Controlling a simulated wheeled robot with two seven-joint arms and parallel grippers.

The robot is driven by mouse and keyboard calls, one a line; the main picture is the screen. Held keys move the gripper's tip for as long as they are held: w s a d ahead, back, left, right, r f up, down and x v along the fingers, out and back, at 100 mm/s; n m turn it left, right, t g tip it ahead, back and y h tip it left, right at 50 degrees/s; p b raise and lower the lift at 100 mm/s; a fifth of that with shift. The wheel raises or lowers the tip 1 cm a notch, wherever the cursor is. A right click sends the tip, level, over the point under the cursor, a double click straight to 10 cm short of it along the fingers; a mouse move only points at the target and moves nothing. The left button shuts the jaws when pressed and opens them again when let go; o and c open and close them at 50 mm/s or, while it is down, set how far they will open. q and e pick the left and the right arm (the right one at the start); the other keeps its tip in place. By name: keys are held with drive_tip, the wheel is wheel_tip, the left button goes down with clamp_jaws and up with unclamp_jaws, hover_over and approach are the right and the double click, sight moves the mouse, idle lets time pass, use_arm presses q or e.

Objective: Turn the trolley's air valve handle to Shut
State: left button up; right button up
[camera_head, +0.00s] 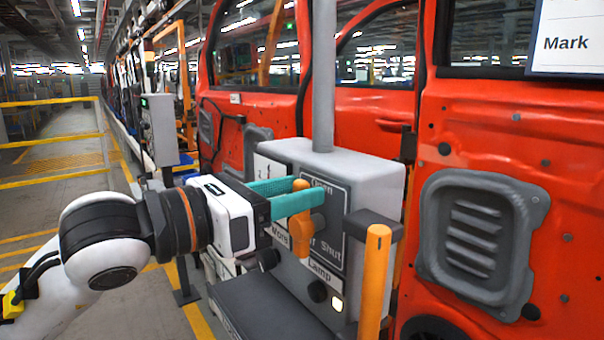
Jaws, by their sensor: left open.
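The air valve handle (301,232) is an orange bar on the dark label plate of the trolley's grey control box (378,180). It stands roughly upright, its upper end towards the label at the plate's top, which reads as Open and is partly covered. The word Shut (331,253) is at the plate's lower right. My left gripper (307,189) reaches in from the left with its teal fingers apart, at the handle's upper part. The handle's top appears to lie between the fingers; I cannot tell whether they touch it. My right gripper is not in view.
An orange upright grip (375,285) on a dark bracket stands right of the plate. Below are a Lamp label (322,272), a black knob (317,291) and a lit lamp (337,303). A grey post (324,80) rises from the box. Red car doors (480,130) stand close behind.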

sight(338, 199)
use_arm(q)
drive_tip(key=shift+x, duration=0.95)
drive_tip(key=shift+c, duration=0.2)
clamp_jaws()
drive_tip(key=shift+f, duration=0.15)
drive_tip(key=m+b, duration=0.1)
drive_tip(key=b, duration=0.2)
drive_tip(key=s+m+b, duration=0.1)
drive_tip(key=m+b, duration=0.1)
drive_tip(key=b, duration=0.1)
drive_tip(key=d+m+b, duration=0.1)
drive_tip(key=m+b, duration=0.1)
drive_tip(key=b, duration=0.1)
drive_tip(key=shift+s+d+f+b, duration=0.15)
drive_tip(key=shift+s+f+b, duration=0.25)
drive_tip(key=shift+s+d+m+b, duration=0.2)
drive_tip(key=shift+s+m+b, duration=0.05)
drive_tip(key=shift+m+b, duration=0.85)
